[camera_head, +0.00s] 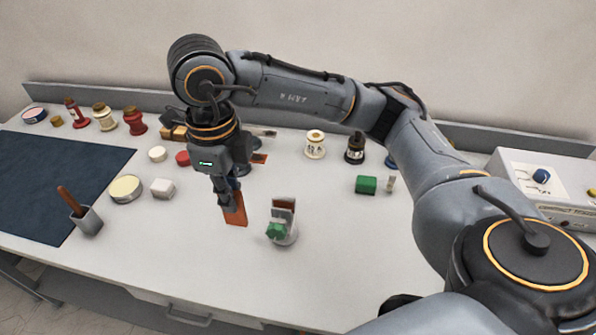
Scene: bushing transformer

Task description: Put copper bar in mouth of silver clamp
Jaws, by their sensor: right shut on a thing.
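The copper bar (236,212) is orange-brown and hangs tilted below my right gripper (229,193), near the middle of the table. My right gripper points down and is shut on the bar's upper part. The silver clamp (291,236) stands on the table just right of the bar, with a green part at its front and upright plates on top. A gap shows between the bar and the clamp. The clamp's mouth is too small to make out clearly. My left gripper is not in view.
A green block (366,184) and spools (315,145) lie to the right and behind. A dark mat (60,175) covers the far left. The table front right of the clamp is clear.

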